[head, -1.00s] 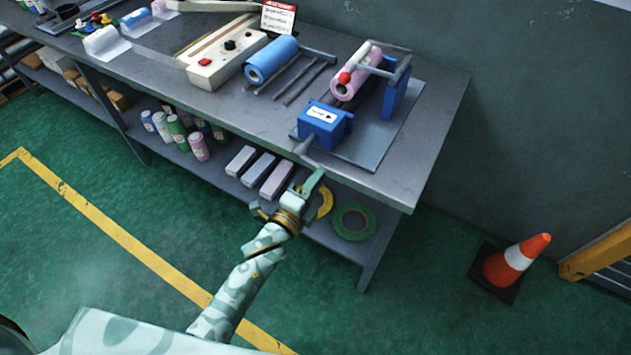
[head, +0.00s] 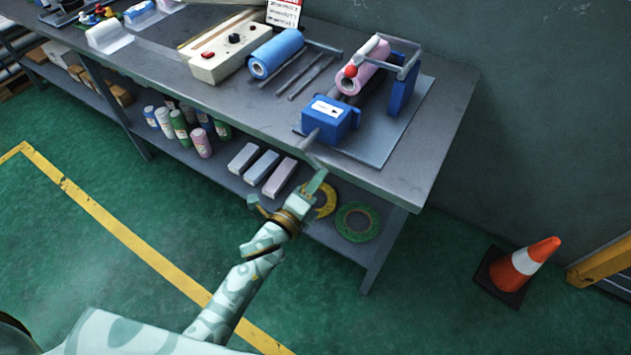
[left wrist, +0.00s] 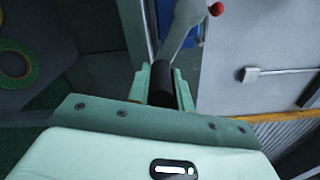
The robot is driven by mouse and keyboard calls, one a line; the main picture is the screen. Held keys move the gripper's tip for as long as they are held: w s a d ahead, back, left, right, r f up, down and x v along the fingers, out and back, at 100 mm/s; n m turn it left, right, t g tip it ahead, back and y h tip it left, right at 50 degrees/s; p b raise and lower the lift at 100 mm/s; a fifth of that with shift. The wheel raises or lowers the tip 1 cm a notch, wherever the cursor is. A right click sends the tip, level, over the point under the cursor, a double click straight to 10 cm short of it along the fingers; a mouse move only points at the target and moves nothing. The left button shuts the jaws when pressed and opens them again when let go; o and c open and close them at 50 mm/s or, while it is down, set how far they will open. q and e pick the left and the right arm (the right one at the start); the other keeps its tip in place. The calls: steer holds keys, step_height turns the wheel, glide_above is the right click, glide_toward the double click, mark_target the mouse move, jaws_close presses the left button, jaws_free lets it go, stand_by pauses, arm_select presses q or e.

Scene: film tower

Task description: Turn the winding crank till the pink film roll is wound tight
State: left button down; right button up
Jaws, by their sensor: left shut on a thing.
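The pink film roll (head: 368,72) lies on the winder at the right end of the bench, behind a blue block (head: 331,118) with a white arrow label. The winding crank (head: 309,138) is a grey arm at the near side of this block, over the bench's front edge. My left gripper (head: 318,178) is just below it. In the left wrist view, my left gripper (left wrist: 160,88) is shut on the dark crank handle (left wrist: 162,80), with the grey crank arm (left wrist: 182,25) beyond it. Whether the film is tight cannot be told. My right gripper is not in view.
A blue roll (head: 278,52) and a control box (head: 225,50) stand to the left. The lower shelf holds bottles, bars and a green tape ring (head: 357,222). A cone (head: 524,265) stands on the floor at right.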

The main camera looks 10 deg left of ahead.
arm_select(q)
steer(key=c, duration=1.3)
jaws_free()
steer(key=shift+o, duration=0.2)
steer(key=p+v, duration=0.1)
steer(key=v, duration=1.5)
steer(key=shift+s, duration=0.2)
